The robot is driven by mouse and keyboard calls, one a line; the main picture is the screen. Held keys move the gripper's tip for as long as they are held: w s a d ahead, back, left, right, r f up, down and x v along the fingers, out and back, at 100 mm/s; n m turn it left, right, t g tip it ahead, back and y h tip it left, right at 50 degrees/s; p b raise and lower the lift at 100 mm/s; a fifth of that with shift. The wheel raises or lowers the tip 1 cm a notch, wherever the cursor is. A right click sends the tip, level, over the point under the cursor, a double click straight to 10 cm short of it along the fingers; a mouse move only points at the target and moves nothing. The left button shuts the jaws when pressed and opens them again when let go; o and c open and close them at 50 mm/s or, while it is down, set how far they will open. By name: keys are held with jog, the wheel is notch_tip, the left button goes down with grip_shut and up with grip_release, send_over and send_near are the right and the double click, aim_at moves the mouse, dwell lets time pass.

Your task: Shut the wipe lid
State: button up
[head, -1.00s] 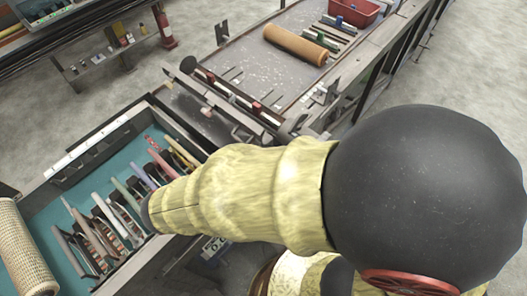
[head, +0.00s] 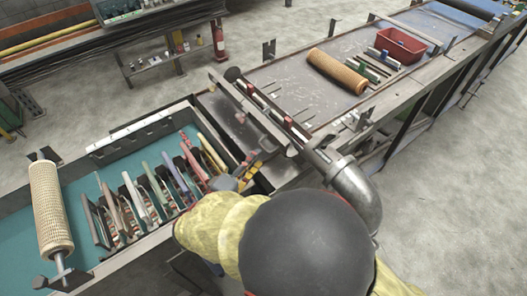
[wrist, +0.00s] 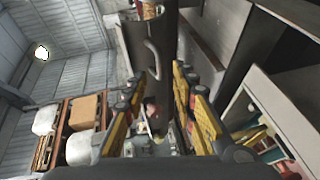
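My gripper (wrist: 162,75) shows in the wrist view with its two yellow-sided fingers apart. A dark, rounded panel with a bent metal handle (wrist: 153,58) lies beyond and between the fingertips. I cannot tell whether it is the wipe lid, or whether the fingers touch it. In the head view, my arm hides most of the gripper (head: 240,176), which is beside the bench near the right end of the tool tray. No part in the head view is clearly a wipe lid.
A teal-floored tray (head: 90,262) holds several coloured-handled tools and a mesh tube (head: 50,208). A long bench (head: 290,85) carries a tan roll (head: 337,71) and a red bin (head: 401,45). A grey pipe elbow (head: 352,188) stands close to my arm. Open floor lies right.

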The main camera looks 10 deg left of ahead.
aim_at(264, 149)
jog(key=shift+b+x, duration=0.3)
jog(key=shift+x, duration=2.4)
jog(key=c, duration=0.3)
jog(key=c, duration=0.4)
jog(key=shift+f, duration=0.1)
grip_shut()
